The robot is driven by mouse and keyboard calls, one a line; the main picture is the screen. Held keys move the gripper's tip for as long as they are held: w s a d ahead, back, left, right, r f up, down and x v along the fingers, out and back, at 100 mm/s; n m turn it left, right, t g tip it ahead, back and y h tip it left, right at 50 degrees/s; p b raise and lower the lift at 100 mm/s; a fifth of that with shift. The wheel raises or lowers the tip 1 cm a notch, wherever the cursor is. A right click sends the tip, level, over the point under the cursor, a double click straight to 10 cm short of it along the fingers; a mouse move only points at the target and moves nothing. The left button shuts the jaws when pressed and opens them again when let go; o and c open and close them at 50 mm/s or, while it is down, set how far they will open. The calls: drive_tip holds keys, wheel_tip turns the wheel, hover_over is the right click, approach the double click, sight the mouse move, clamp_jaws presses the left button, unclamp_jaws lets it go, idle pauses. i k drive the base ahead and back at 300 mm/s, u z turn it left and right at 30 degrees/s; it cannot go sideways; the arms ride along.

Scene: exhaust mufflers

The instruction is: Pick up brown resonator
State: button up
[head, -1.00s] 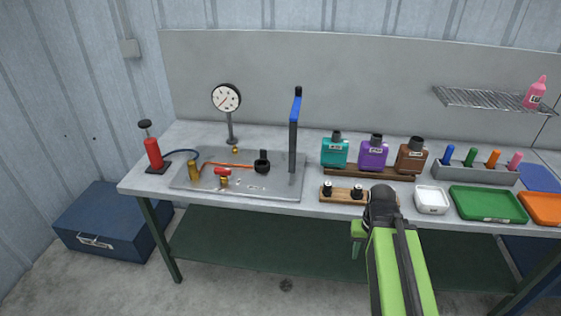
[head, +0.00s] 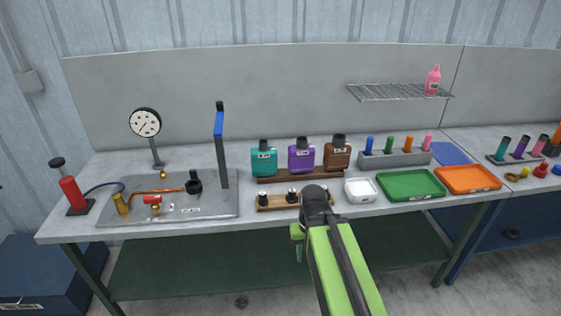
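The brown resonator (head: 337,153) is a boxy brown can with a dark neck and a white label. It stands upright at the right end of a wooden rack (head: 284,177), beside the purple resonator (head: 301,156) and the teal resonator (head: 264,160). My green arm reaches up from the bottom of the head view. Part of my gripper (head: 297,240) shows as a green piece left of the dark wrist joint, below and in front of the rack and apart from the brown resonator. Its fingers cannot be made out clearly.
A low wooden block (head: 275,203) with several black fittings sits in front of the rack. A white bin (head: 361,190), green tray (head: 411,185) and orange tray (head: 468,179) lie to the right. A metal plate (head: 205,210) with an upright blue-handled lever (head: 219,125) is left.

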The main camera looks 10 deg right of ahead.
sight(337, 156)
drive_tip(key=u, duration=0.4)
drive_tip(key=k, duration=0.1)
drive_tip(key=u, duration=2.85)
drive_tip(key=k, duration=1.65)
drive_tip(key=z, duration=1.6)
drive_tip(key=i, duration=1.05)
drive_tip(key=u, duration=0.05)
